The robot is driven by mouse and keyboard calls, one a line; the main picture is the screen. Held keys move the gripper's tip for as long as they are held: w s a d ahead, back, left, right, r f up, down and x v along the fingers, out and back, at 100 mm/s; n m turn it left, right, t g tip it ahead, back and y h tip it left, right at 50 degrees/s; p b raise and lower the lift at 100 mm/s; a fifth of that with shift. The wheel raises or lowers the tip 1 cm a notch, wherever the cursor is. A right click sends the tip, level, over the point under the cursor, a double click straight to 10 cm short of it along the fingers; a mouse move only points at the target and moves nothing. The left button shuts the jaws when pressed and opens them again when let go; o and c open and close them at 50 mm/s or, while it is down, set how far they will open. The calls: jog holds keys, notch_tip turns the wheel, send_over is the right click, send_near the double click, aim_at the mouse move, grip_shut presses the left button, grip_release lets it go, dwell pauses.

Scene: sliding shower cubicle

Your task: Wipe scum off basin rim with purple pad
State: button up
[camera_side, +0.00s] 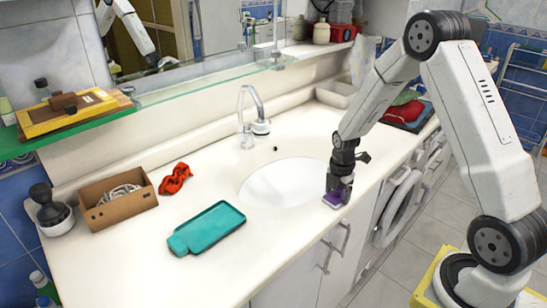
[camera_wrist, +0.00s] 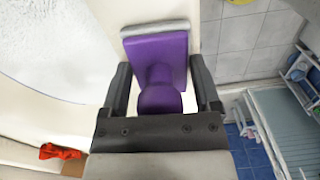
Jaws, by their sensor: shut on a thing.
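The purple pad (camera_wrist: 158,52) fills the middle of the wrist view, with a pale layer along its far edge and a rounded purple grip between my fingers. My gripper (camera_wrist: 162,92) is shut on that grip. In the side view my gripper (camera_side: 340,180) points down at the right front of the white basin (camera_side: 280,182), and the pad (camera_side: 337,198) is at the counter beside the rim. I cannot tell whether it touches the surface. The basin rim also shows at the left of the wrist view (camera_wrist: 85,85). No scum is clearly visible on the rim.
A chrome faucet (camera_side: 250,120) stands behind the basin. A teal tray (camera_side: 207,228), a red cloth-like item (camera_side: 175,179) and a cardboard box (camera_side: 118,203) lie on the counter to the left. The counter's front edge drops off close to the pad.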

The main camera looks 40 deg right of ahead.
jog(key=shift+a, duration=1.45)
jog(key=shift+r, duration=0.15)
jog(key=shift+r, duration=3.4)
